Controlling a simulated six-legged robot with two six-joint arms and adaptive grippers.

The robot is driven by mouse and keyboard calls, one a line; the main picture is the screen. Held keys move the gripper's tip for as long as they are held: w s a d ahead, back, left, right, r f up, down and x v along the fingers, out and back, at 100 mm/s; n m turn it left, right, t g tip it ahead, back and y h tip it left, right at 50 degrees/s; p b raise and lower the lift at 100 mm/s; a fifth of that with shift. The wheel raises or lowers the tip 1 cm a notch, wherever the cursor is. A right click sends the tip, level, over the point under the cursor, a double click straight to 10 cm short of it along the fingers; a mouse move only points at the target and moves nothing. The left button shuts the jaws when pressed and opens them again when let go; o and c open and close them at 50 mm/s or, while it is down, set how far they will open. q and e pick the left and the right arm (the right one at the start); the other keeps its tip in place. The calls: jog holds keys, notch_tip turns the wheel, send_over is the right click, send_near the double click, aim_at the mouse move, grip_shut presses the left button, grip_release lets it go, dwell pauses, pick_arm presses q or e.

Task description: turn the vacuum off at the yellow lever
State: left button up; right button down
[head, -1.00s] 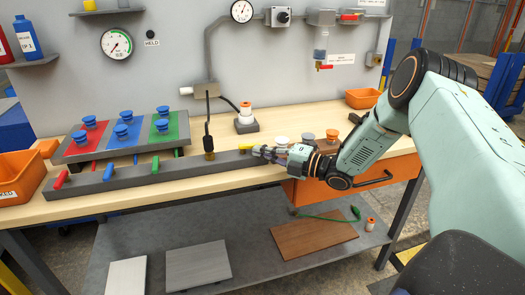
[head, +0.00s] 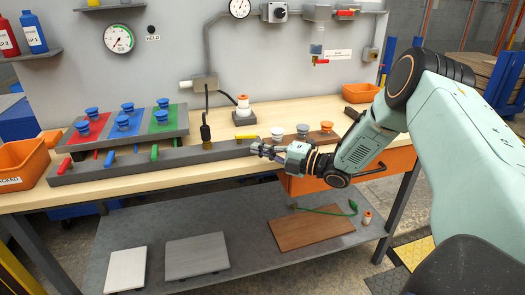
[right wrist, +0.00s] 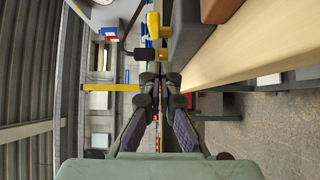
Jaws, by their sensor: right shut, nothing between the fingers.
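The yellow lever (head: 245,137) sits at the right end of the grey rail on the bench and lies roughly along the rail. It also shows in the right wrist view (right wrist: 153,25), above and a little left of the fingertips. My right gripper (head: 260,149) is shut and empty, just right of and in front of the lever; in the wrist view its fingertips (right wrist: 159,78) appear apart from the lever. The pressure gauge (head: 118,38) hangs on the grey wall panel, with a dark HELD lamp (head: 153,30) beside it. My left gripper is not in view.
The rail (head: 200,155) also carries red (head: 64,166), blue and green levers. Behind it stand blue suction cups on coloured pads. A black fitting (head: 206,130) rises left of the yellow lever. White, grey and orange cups stand right of it. Orange bins flank the bench.

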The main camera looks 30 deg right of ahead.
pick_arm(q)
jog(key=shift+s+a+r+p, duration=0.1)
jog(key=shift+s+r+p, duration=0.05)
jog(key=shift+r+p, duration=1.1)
pick_arm(e)
jog(key=w+d+v, duration=0.1)
jog(key=d+v, duration=0.1)
jog(key=v, duration=0.7)
jog(key=shift+s+d, duration=0.2)
